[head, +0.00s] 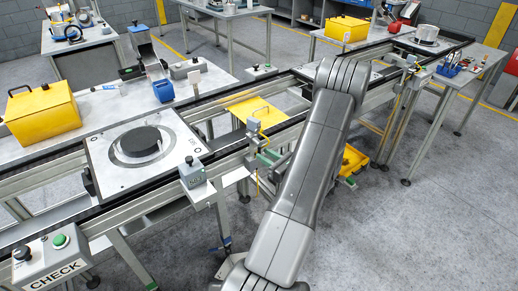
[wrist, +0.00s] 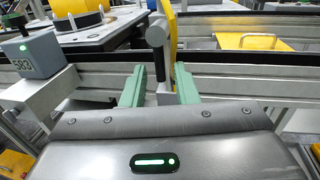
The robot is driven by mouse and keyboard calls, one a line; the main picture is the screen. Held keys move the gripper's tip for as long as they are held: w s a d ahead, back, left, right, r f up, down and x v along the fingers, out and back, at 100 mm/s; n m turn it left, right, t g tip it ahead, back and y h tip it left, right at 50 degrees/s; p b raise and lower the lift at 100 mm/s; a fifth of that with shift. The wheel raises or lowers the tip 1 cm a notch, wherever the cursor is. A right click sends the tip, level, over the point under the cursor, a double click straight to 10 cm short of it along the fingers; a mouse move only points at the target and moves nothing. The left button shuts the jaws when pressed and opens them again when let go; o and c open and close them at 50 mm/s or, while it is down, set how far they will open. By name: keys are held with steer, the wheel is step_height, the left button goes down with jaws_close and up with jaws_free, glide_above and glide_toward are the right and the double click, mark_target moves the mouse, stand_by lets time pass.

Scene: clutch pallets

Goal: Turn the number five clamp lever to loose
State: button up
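My gripper (wrist: 160,82) has two green fingers, spread apart. The lever's lower part shows between them in the picture; I cannot tell whether either finger touches it. In the head view my gripper (head: 261,159) is at the near rail of the conveyor, partly hidden by my own arm. The lever is too small there to make out clearly.
A grey box with a green light (wrist: 32,55) stands left of my gripper; it also shows in the head view (head: 193,172). A pallet with a black disc (head: 140,142) sits on the conveyor. A yellow plate (head: 257,112) lies beyond the gripper. Open floor is at right.

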mark_target(259, 152)
steer(key=shift+p+x, duration=0.35)
steer(key=shift+x, duration=1.45)
jaws_close()
